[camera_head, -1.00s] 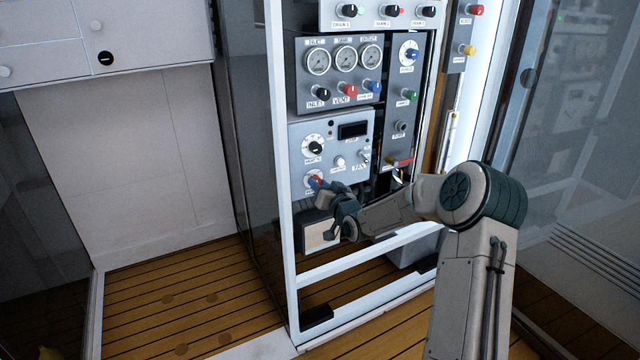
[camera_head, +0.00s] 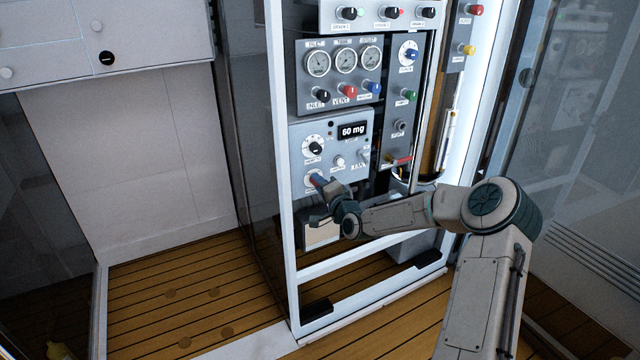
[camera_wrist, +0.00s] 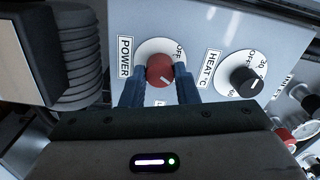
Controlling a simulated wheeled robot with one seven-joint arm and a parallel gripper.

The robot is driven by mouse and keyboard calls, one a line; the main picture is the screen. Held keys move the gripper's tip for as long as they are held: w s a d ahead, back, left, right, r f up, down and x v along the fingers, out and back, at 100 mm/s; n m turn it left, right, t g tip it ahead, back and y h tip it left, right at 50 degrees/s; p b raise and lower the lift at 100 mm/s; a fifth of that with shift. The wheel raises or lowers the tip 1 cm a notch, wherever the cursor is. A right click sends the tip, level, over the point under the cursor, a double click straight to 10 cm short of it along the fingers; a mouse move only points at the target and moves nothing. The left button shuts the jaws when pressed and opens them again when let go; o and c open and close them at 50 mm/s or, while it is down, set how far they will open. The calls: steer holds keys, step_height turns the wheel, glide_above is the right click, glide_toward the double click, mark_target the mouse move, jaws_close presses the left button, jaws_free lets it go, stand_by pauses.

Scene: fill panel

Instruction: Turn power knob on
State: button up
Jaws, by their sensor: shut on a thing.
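The red power knob (camera_wrist: 160,70) sits on a white dial on the grey panel, beside a POWER label (camera_wrist: 125,56). Its white pointer line aims down and to the right in the wrist view, away from the OFF mark. My gripper (camera_wrist: 160,78) is shut on the knob, one blue finger on each side. In the head view, my gripper (camera_head: 326,186) is at the panel's lower left and partly hides the knob.
A black heat knob (camera_wrist: 243,81) is close to the right of the power knob in the wrist view. Gauges (camera_head: 344,60) and coloured knobs are on the panel above. A white frame post (camera_head: 283,200) stands left of the panel.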

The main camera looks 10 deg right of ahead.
steer(key=shift+m, duration=1.3)
steer(key=shift+f, duration=0.1)
steer(key=o, duration=1)
steer(key=shift+c, duration=0.2)
steer(key=p+v, duration=0.2)
steer(key=v, duration=1.2)
steer(key=shift+p, duration=0.3)
steer(key=shift+a, duration=0.1)
